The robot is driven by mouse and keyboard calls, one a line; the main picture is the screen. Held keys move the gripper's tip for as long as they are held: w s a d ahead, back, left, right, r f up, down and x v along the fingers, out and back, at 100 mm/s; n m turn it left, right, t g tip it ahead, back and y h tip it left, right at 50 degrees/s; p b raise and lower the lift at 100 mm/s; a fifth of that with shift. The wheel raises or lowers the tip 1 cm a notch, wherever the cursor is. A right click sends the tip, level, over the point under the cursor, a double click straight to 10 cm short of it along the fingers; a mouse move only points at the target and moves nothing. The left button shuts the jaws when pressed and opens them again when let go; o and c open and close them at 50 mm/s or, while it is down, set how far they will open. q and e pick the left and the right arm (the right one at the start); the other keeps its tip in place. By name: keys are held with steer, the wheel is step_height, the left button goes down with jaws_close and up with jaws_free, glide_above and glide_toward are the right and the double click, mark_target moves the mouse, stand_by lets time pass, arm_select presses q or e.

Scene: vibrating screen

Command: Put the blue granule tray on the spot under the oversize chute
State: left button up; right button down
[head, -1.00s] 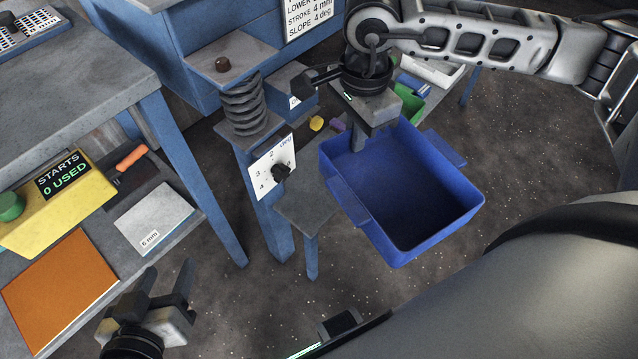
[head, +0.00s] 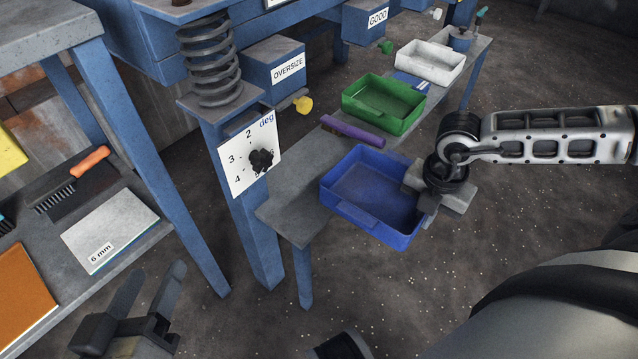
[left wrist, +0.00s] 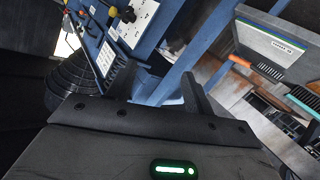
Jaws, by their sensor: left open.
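The blue granule tray (head: 372,185) is empty and roughly level in the head view, at the right side of the low grey bench (head: 285,205). Whether it touches the bench or hangs just above it, I cannot tell. My right gripper (head: 428,204) is shut on the tray's right side; its fingertips are partly hidden. The blue chute box labelled OVERSIZE (head: 286,68) is behind and left of the tray, above the bench. The bench surface below that chute is partly hidden. My left gripper (head: 150,290) is open and empty at the lower left; its fingers also show in the left wrist view (left wrist: 160,95).
A purple-handled tool (head: 352,132), a green tray (head: 385,104) and a white tray (head: 430,62) are on the bench behind the blue tray. A dial post (head: 250,155) stands left of the bench. A yellow knob (head: 303,104) sticks out by the OVERSIZE box. Open floor lies to the right.

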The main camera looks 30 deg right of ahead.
mark_target(347, 182)
steer(key=w+a+b, duration=0.1)
steer(key=w, duration=0.3)
steer(key=w+a+b, duration=0.1)
steer(key=w+a, duration=0.1)
steer(key=w, duration=0.2)
steer(key=w+a+b, duration=0.1)
steer(key=w+a, duration=0.1)
steer(key=w, duration=0.2)
steer(key=shift+f, duration=0.1)
steer(key=w, duration=0.1)
steer(key=w+a+b, duration=0.1)
steer(key=w, duration=0.2)
steer(key=shift+a, duration=0.3)
steer(key=shift+w, duration=0.15)
step_height(347, 182, down, 3)
steer(key=shift+a+f+b, duration=0.1)
steer(key=shift+b, duration=1.1)
steer(key=shift+f, duration=0.1)
arm_select(q)
step_height(347, 182, up, 6)
steer(key=w+m+t+h, duration=0.2)
steer(key=t+h, duration=0.1)
steer(key=t, duration=0.1)
steer(key=shift+w+r+m, duration=0.2)
steer(key=shift+r+m, duration=0.05)
steer(key=shift+m, duration=0.15)
steer(key=shift+a, duration=0.1)
arm_select(e)
steer(key=shift+f, duration=0.1)
